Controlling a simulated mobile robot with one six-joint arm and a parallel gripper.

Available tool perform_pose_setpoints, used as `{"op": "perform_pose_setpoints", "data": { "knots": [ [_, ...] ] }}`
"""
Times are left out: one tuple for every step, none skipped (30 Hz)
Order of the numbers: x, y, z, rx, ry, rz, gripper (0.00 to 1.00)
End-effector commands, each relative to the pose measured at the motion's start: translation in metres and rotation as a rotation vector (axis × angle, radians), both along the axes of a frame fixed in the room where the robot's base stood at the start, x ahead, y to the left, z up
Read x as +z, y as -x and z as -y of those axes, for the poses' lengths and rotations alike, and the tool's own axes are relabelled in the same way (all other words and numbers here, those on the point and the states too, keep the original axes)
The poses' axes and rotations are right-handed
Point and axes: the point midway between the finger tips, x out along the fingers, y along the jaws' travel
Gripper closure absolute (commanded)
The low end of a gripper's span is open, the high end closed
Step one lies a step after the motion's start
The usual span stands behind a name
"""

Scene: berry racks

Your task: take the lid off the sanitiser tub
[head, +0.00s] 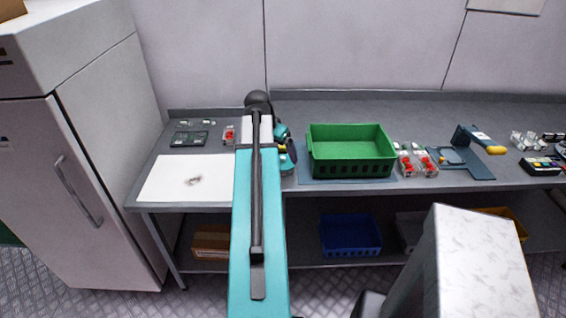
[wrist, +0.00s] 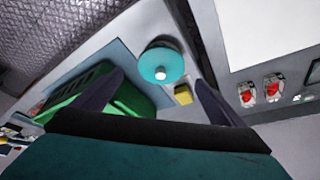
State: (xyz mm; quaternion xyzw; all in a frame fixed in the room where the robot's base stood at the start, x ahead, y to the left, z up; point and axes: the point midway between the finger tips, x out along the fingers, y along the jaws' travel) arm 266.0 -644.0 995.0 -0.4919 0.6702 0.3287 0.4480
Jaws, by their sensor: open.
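The sanitiser tub shows from above in the wrist view as a round teal lid (wrist: 155,62) with a small pale knob at its middle. No finger touches the lid. In the head view my arm covers most of this spot, left of the green crate (head: 350,171), so the tub cannot be made out clearly there.
A small yellow block (wrist: 183,95) lies close to the tub, near one finger. The green crate (wrist: 128,101) is close to the other finger. A white sheet (head: 185,180) and clear punnets with red berries (head: 408,166) lie on the grey bench.

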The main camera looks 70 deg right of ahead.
Motion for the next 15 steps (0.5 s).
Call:
{"op": "perform_pose_setpoints", "data": {
  "knots": [
    [0.0,0.0,0.0,0.0,0.0,0.0,0.07],
    [0.0,0.0,0.0,0.0,0.0,0.0,0.07],
    [0.0,0.0,0.0,0.0,0.0,0.0,0.07],
    [0.0,0.0,0.0,0.0,0.0,0.0,0.07],
    [0.0,0.0,0.0,0.0,0.0,0.0,0.07],
    [0.0,0.0,0.001,0.0,0.0,0.0,0.07],
    [-0.001,0.0,0.001,0.0,0.0,0.0,0.07],
    [-0.002,0.0,0.001,0.0,0.0,0.0,0.07],
    [-0.003,0.0,0.002,0.0,0.0,0.0,0.07],
    [-0.004,0.0,0.003,0.0,0.0,0.0,0.07],
    [-0.005,0.001,0.004,0.0,0.0,0.0,0.07],
    [-0.007,0.001,0.005,0.0,0.0,0.0,0.07],
    [-0.009,0.001,0.006,0.0,-0.001,-0.001,0.07],
    [-0.011,0.001,0.007,0.0,-0.001,-0.001,0.07],
    [-0.013,0.002,0.009,0.0,-0.001,-0.001,0.07]
  ]
}}
